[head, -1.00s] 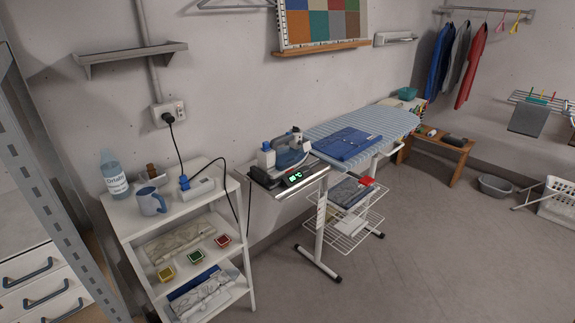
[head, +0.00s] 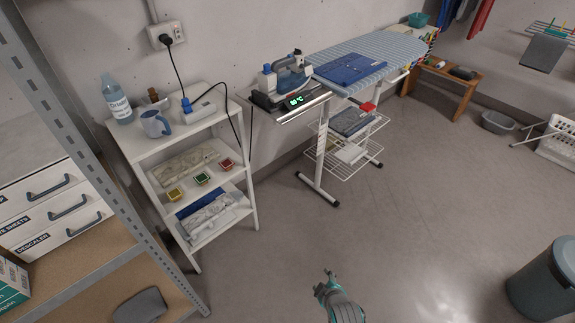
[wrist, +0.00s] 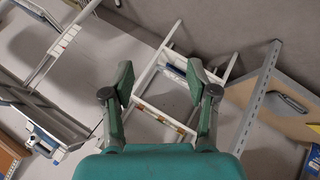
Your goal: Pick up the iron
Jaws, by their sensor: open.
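The iron (head: 290,76) is blue and white. It stands on the rest at the near end of the ironing board (head: 370,58), behind a small green temperature display (head: 295,101). My gripper (head: 327,276) is low over the open floor in the head view, well apart from the iron and nearer to me. In the wrist view, its two green fingers (wrist: 160,82) are spread wide with nothing between them.
A cord runs near the iron. A metal rack (head: 85,150) is at the left, a grey bin (head: 545,285) at the right. The middle floor is clear.

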